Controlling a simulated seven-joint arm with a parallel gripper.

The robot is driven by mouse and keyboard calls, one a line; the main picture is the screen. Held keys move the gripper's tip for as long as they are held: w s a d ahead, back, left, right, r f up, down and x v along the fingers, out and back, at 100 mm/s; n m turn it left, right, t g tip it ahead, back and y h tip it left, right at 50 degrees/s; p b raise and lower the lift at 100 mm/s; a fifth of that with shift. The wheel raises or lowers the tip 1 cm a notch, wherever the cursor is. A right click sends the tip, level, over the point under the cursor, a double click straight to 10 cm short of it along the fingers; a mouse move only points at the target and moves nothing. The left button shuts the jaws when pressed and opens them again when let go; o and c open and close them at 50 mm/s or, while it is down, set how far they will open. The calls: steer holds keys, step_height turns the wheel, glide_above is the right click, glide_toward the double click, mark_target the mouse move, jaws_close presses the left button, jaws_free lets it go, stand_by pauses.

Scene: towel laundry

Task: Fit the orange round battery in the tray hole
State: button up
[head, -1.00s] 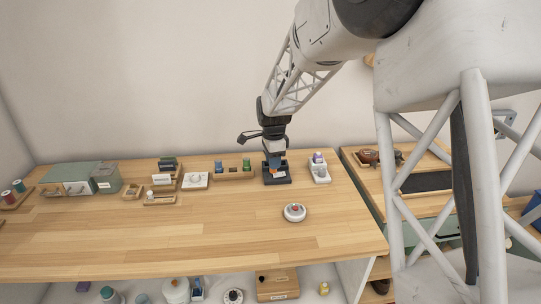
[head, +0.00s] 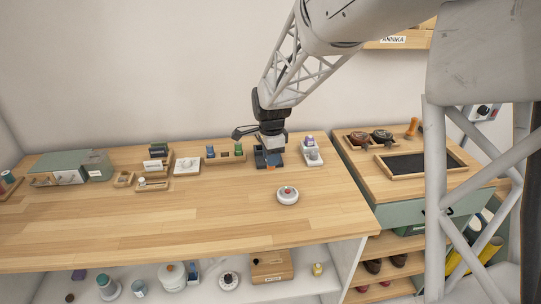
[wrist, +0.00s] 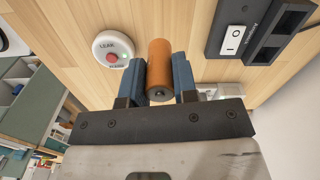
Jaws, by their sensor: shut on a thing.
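The orange round battery (wrist: 159,68) is held between the two blue fingers of my gripper (wrist: 159,82), its round end facing the wrist camera. In the head view my gripper (head: 271,150) is low over the back right of the table, by a dark tray-like unit (head: 259,160). In the wrist view this dark unit (wrist: 263,53), with a white I/O switch and dark recesses, lies up and right of the battery, apart from it. A wooden tray (head: 226,160) with a blue and a green piece stands left of it; whether a hole is free there is too small to tell.
A white round LEAK device (head: 288,196) with a red button stands in front of my gripper; the wrist view also shows it (wrist: 113,48). A white holder (head: 312,155) is close on the right. The front of the table (head: 190,225) is clear.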

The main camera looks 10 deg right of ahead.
stand_by(0.6)
steer(key=w+d+r+n, duration=0.2)
steer(key=w+r+n, duration=0.1)
steer(key=w+n, duration=0.4)
steer(key=w+d+r+n, duration=0.25)
steer(key=w+n, duration=0.35)
steer(key=w, duration=0.4)
steer(key=a+f+m, duration=0.1)
steer(key=a+m, duration=0.2)
steer(key=a, duration=0.2)
steer(key=s+a+f+m, duration=0.1)
steer(key=a+m, duration=0.3)
steer(key=a, duration=0.2)
steer(key=a+f+m, duration=0.1)
steer(key=a+m, duration=0.3)
steer(key=a, duration=0.1)
steer(key=shift+s+a+f, duration=0.35)
steer(key=shift+a+f, duration=0.05)
steer(key=shift+s+a+f+m, duration=0.15)
steer(key=shift+s+a+m, duration=0.1)
steer(key=shift+a+m, duration=0.3)
steer(key=shift+s+a+f+m, duration=0.2)
steer(key=shift+a+m, duration=0.25)
steer(key=shift+a, duration=0.15)
steer(key=shift+f, duration=0.15)
steer(key=shift+f, duration=1.6)
steer(key=shift+f, duration=0.25)
stand_by(0.5)
